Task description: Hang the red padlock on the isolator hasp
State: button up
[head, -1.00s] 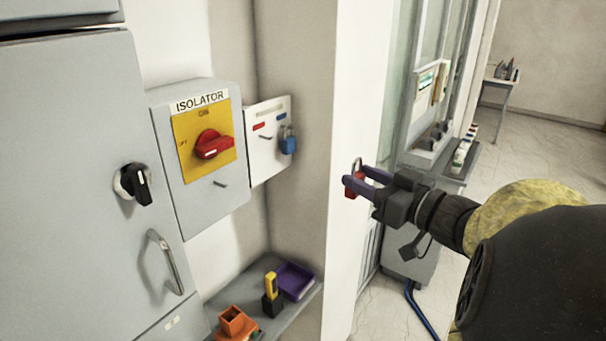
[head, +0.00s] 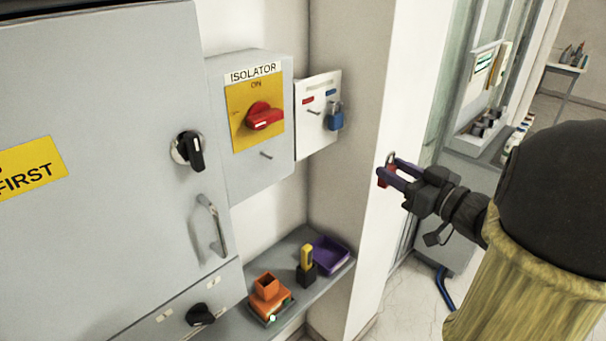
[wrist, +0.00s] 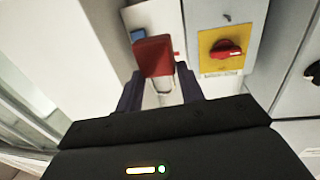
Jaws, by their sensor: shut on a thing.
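The red padlock (head: 383,177) is held between the fingertips of my gripper (head: 392,173), which is shut on it. Its shackle points up in the head view. In the wrist view the red body (wrist: 153,56) sits between the two purple fingers, with the shackle partly visible below it. The grey isolator box (head: 226,150) has a yellow plate and a red handle (head: 264,117). A small metal hasp pin (head: 266,156) sticks out below the plate, with nothing on it. My gripper is to the right of the isolator, apart from it, in front of the white pillar.
A white board (head: 316,140) with a blue padlock (head: 335,119) hangs right of the isolator. A shelf (head: 240,324) below holds an orange holder (head: 268,297), a yellow-black tool (head: 307,262) and a purple tray (head: 332,256). A large grey cabinet (head: 100,110) stands left.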

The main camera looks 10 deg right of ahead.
jog(key=w+a+f+p, duration=0.2)
jog(key=w+f, duration=0.2)
jog(key=f, duration=0.6)
jog(key=w+a+f+p, duration=0.1)
jog(key=w+f+p, duration=0.25)
jog(key=f, duration=0.75)
jog(key=s+a+f+m+t+h+p, duration=0.1)
jog(key=a+f+h, duration=0.3)
jog(key=f, duration=0.4)
jog(key=s+a+f+m+t+h+p, duration=0.1)
jog(key=s+a+f+m+h, duration=0.3)
jog(key=f, duration=0.4)
jog(key=shift+a+f+m+p, duration=0.3)
jog(key=shift+a+f+p, duration=0.1)
jog(key=shift+p, duration=0.5)
